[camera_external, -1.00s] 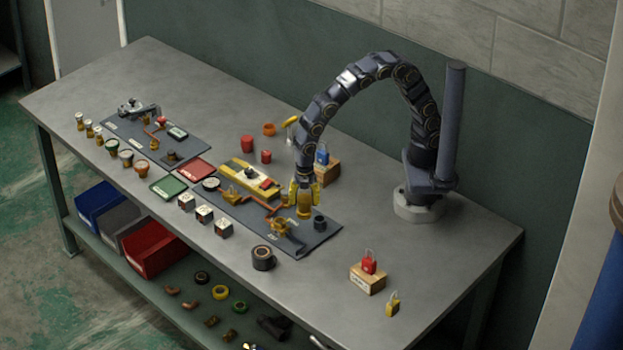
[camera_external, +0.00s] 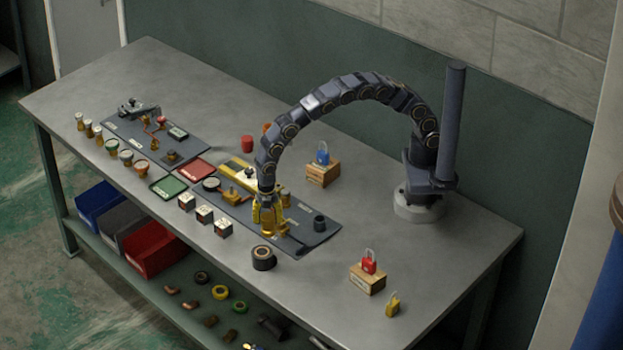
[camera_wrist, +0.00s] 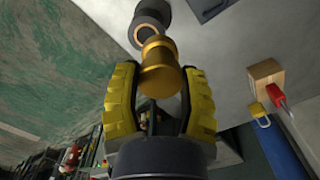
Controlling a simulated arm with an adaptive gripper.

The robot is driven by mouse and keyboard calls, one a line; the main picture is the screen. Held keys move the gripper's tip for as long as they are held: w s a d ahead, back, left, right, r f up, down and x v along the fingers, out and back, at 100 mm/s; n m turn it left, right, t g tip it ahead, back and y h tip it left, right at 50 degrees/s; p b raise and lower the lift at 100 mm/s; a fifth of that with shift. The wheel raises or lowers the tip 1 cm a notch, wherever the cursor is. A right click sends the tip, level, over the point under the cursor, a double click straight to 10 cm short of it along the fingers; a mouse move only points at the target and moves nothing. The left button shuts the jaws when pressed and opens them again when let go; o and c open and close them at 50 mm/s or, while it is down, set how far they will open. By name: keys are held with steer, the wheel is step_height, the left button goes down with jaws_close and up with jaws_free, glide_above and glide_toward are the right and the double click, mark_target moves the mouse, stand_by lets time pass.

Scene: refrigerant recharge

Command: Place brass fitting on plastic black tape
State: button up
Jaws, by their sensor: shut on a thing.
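My gripper (camera_external: 267,213) has yellow fingers and is shut on the brass fitting (camera_wrist: 160,68), a stepped gold cylinder. The fitting also shows below the fingers in the external view (camera_external: 268,227), over the front part of the dark mat. The black tape roll (camera_external: 263,257) stands on the bench just in front of the mat, a little below the fitting in the picture. In the wrist view the tape roll (camera_wrist: 146,32) shows beyond the free end of the fitting, partly hidden by it. I cannot tell the height of the fitting above the bench.
A dark mat (camera_external: 318,240) with a black cylinder (camera_external: 319,223) lies beside my gripper. Small boxes (camera_external: 204,213) stand left of it along the bench edge. A wooden block with a red padlock (camera_external: 368,262) and a yellow padlock (camera_external: 393,305) stand to the right. The bench between is clear.

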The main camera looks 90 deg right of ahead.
steer(key=shift+w+a+f, duration=0.3)
steer(key=shift+w+f, duration=0.25)
steer(key=shift+f, duration=0.2)
steer(key=shift+w+a+f, duration=0.25)
steer(key=shift+w+f, duration=0.25)
steer(key=shift+f, duration=1.65)
steer(key=shift+f, duration=0.1)
steer(key=o, duration=1)
steer(key=shift+o, duration=0.2)
